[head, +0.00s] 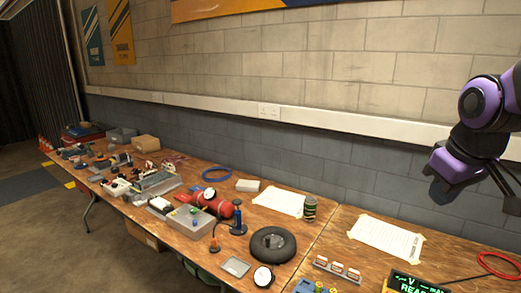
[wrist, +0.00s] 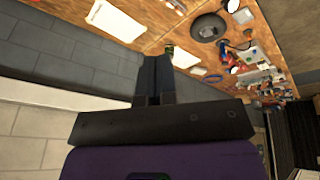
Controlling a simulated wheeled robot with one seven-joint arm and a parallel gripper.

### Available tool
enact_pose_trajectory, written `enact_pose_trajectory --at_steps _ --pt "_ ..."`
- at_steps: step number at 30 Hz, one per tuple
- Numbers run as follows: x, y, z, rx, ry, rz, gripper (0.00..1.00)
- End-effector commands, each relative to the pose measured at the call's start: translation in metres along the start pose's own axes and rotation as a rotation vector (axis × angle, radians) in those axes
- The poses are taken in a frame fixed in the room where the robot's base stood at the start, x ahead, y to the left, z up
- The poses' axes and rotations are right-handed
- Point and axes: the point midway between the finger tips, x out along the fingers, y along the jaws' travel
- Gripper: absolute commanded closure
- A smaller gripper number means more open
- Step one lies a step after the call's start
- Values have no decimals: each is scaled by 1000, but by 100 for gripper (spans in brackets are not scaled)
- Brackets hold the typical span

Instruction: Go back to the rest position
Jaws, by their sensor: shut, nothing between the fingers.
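My gripper (wrist: 154,62) shows in the wrist view as two dark fingers pressed together, with nothing between them. It is in the air, apart from the workbench (head: 325,237), and the wall lies behind it in that view. In the head view my purple and black arm is raised at the right edge, in front of the block wall and above the bench. I cannot make out the fingertips there.
The bench holds a black wheel (head: 290,246), a can (head: 309,208), a taped paper sheet (head: 387,240), a red cylinder (head: 215,203) and a lit display (head: 415,284). A white trunking rail (head: 340,129) runs along the wall. The air around my arm looks clear.

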Motion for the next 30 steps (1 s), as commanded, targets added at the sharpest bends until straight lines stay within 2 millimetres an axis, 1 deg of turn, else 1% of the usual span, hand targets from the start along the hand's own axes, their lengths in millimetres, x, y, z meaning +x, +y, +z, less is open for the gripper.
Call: enact_pose_trajectory --at_steps 1,6,9,13,18,30 --pt "-13 -6 9 28 24 4 100" --pt "-43 -23 40 135 78 1 100" --pt "-55 -32 57 191 105 -4 100" --pt "-65 -40 73 245 129 -12 100" --pt "-70 -44 83 277 142 -18 100" --pt "-70 -44 83 280 142 -18 100"
